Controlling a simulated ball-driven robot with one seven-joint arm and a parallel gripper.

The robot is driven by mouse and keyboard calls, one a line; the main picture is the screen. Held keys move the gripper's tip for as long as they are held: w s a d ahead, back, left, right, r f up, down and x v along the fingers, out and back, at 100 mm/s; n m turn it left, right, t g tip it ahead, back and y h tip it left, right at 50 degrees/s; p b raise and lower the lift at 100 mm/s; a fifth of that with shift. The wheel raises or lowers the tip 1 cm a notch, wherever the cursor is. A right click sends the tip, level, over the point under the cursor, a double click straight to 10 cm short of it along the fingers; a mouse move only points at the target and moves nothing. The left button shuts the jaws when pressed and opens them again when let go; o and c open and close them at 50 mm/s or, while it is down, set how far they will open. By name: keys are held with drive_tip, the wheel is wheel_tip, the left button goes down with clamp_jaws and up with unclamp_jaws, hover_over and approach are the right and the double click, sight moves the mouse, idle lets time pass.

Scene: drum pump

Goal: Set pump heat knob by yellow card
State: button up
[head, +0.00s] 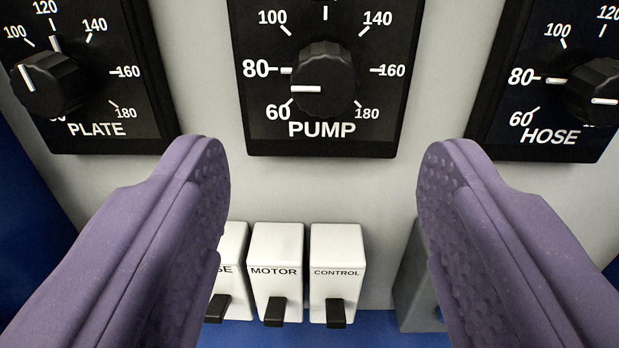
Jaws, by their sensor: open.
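The black PUMP knob (324,80) sits on its dial plate (375,138) at the top middle of the head view. The scale shows 60, 80, 100, 140, 160 and 180; its top number is cut off. The knob's white pointer line lies nearly level on the left, between the 60 and 80 marks. My purple gripper (323,165) is open and empty. Its fingertips are spread wide, left and right, just below the PUMP plate in the picture, apart from the knob. I see no yellow card in view.
The PLATE knob (48,85) is at the left and the HOSE knob (597,92) at the right. Below, white switch boxes marked MOTOR (275,258) and CONTROL (337,258) stand beside another partly hidden one. The pale panel (320,185) between is bare.

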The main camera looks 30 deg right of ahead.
sight(325, 94)
drive_tip(key=x, duration=0.7)
drive_tip(key=shift+w+d, duration=0.2)
drive_tip(key=shift+w, duration=0.05)
drive_tip(key=c, duration=1)
drive_tip(key=shift+f, duration=0.1)
drive_tip(key=shift+c, duration=0.2)
